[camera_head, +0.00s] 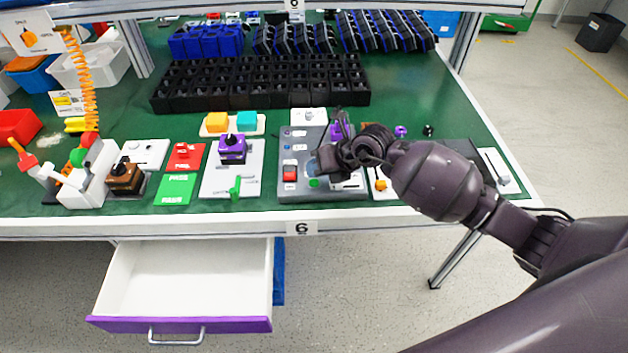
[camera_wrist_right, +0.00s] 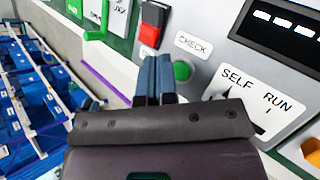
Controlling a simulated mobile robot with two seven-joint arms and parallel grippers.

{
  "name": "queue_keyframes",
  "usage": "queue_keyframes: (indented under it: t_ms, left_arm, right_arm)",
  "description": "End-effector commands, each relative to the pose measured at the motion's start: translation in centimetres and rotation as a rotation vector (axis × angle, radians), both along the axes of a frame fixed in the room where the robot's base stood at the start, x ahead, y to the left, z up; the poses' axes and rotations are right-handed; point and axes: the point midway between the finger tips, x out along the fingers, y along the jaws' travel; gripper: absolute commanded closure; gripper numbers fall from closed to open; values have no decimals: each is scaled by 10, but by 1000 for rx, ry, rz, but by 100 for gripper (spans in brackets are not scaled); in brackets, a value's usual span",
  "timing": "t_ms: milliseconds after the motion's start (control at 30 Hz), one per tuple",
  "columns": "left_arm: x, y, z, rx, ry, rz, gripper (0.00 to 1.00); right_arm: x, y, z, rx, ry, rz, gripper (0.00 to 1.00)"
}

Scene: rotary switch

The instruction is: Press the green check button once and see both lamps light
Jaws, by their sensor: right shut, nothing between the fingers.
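The grey control panel (camera_head: 325,194) lies on the green bench top. Its green check button (camera_head: 314,183) is near the panel's front edge; in the right wrist view the button (camera_wrist_right: 183,70) sits below the CHECK label (camera_wrist_right: 193,45). My right gripper (camera_head: 314,166) is over the panel, close to the button. Its blue fingers (camera_wrist_right: 155,60) are shut and empty, just left of the button in the wrist view. I cannot tell whether they touch the panel. I cannot make out the two lamps clearly. My left gripper is not in view.
A red-and-black rocker switch (camera_wrist_right: 149,24) is beside the fingers on the panel. A SELF RUN plate (camera_wrist_right: 250,95) and a dark display with white marks (camera_wrist_right: 283,20) are to the right. A purple-knob switch (camera_head: 232,150) stands left of the panel. An open drawer (camera_head: 190,280) is below.

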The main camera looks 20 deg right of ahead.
Motion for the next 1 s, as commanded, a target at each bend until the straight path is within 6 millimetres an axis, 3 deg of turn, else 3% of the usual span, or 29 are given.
queue_keyframes:
  t_ms: [1000]
  left_arm:
    - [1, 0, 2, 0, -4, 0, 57]
  right_arm:
    - [0, 0, -11, 0, 1, 0, 100]
